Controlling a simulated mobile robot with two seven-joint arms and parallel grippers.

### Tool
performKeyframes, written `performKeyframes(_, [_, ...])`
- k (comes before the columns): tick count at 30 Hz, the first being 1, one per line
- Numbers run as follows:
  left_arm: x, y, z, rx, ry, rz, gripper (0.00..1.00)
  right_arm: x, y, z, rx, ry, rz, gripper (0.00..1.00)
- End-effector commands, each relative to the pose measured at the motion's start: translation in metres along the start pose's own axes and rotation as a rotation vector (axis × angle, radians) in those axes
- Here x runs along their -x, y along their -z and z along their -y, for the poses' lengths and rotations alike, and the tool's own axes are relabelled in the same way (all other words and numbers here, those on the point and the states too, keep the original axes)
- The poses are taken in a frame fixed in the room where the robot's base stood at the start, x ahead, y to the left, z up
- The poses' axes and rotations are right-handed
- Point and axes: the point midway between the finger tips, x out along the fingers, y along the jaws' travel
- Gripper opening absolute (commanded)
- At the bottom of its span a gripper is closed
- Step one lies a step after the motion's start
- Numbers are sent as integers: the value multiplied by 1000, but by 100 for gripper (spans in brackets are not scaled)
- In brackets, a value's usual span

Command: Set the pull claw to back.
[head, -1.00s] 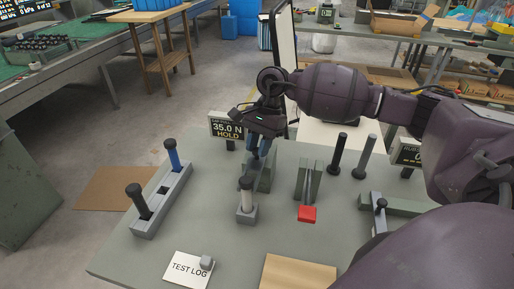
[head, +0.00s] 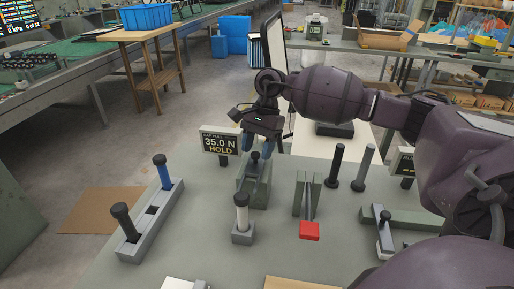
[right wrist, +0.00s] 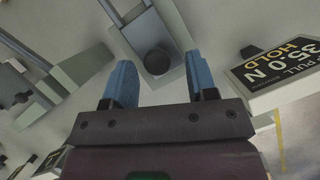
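The pull claw appears to be the black-knobbed lever (head: 255,157) in a grey-green slotted housing (head: 247,192), beside the sign reading 35.0 N HOLD (head: 220,142). Its knob is near the housing's far end. My right gripper (head: 259,147) is just above and behind the knob, with its two blue fingers apart. In the right wrist view, the black knob (right wrist: 157,62) shows between the open fingertips, with clear gaps on both sides. I see no contact. The lower lever is partly hidden in its housing. My left gripper is not in view.
A white-handled lever (head: 241,213) stands close in front of the housing. A two-lever block (head: 150,222) is at left.

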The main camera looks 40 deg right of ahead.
Motion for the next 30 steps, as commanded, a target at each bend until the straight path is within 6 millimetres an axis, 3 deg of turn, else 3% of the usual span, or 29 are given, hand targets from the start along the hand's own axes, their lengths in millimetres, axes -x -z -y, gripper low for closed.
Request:
performKeyframes(8, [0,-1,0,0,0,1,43,6,0,0,1,-1,1,52])
performKeyframes(22, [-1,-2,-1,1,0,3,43,84,0,0,1,2,-1,52])
performKeyframes(30, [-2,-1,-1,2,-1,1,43,107,0,0,1,0,0,52])
